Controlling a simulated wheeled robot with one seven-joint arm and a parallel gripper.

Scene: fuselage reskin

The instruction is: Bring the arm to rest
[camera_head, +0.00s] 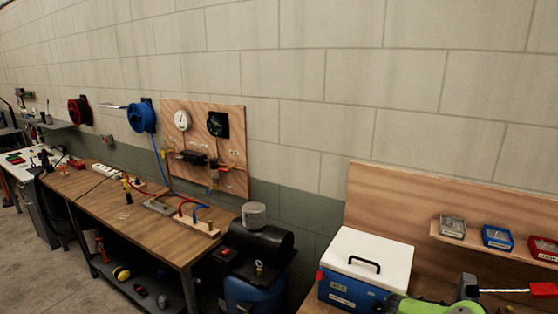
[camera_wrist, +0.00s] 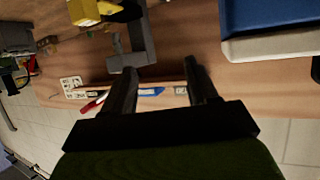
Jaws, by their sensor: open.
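My gripper (camera_wrist: 163,70) shows in the wrist view with its two dark fingers spread apart. Nothing is between the fingertips. It is above or beside a brown wooden bench surface (camera_wrist: 185,30); I cannot tell the exact gap. My arm cannot be made out for sure in the head view. A bright green and dark shape (camera_head: 432,304) is cut off at the bottom right there.
A blue cooler (camera_head: 352,285) with a white lid stands left of small bins (camera_head: 497,237). The wrist view shows a grey bracket-like part (camera_wrist: 132,48), a yellow item (camera_wrist: 83,10) and small tools. Left is a long wooden workbench (camera_head: 100,192).

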